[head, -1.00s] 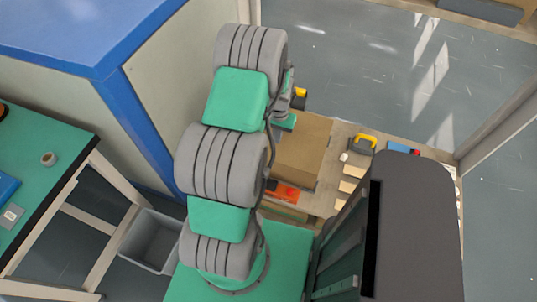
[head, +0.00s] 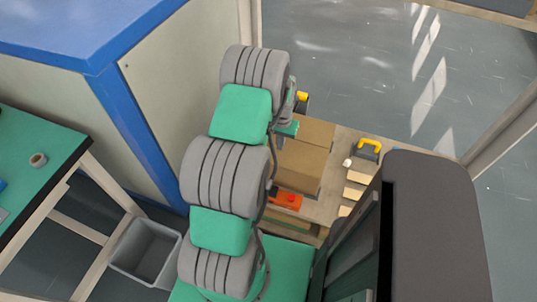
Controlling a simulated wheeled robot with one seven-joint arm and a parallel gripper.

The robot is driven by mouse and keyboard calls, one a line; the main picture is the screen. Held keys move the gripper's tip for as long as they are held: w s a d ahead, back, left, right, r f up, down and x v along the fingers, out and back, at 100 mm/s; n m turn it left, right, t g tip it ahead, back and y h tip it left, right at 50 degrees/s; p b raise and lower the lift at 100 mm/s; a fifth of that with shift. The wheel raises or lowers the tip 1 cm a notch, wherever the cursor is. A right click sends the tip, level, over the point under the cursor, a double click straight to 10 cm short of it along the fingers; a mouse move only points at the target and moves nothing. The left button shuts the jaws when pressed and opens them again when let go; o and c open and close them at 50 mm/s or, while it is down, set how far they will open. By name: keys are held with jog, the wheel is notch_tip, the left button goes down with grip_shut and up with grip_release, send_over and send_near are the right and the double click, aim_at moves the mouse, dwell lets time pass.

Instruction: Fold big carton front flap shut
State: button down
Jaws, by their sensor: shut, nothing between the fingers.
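The brown carton (head: 300,163) stands on the light wooden table right of my arm. I see it from above, and my arm covers its left side. Its top shows as brown panels with a crease across it; whether the front flap is raised or folded cannot be made out. My arm reaches up the picture along the carton's left side. A small green and grey wrist part (head: 287,129) shows at the carton's far left corner. The fingers of my gripper are hidden behind the arm, so any contact with the carton cannot be seen.
An orange-red tool (head: 287,199) lies by the carton's near edge. A yellow-handled item (head: 369,147) and several pale blocks (head: 354,192) lie to its right. A blue-edged cabinet (head: 165,110) stands close left of my arm. A grey bin (head: 146,250) is on the floor.

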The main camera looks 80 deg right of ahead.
notch_tip(320, 180, up, 8)
jog(key=p, duration=0.5)
jog(key=shift+r+p, duration=0.2)
jog(key=shift+p, duration=0.2)
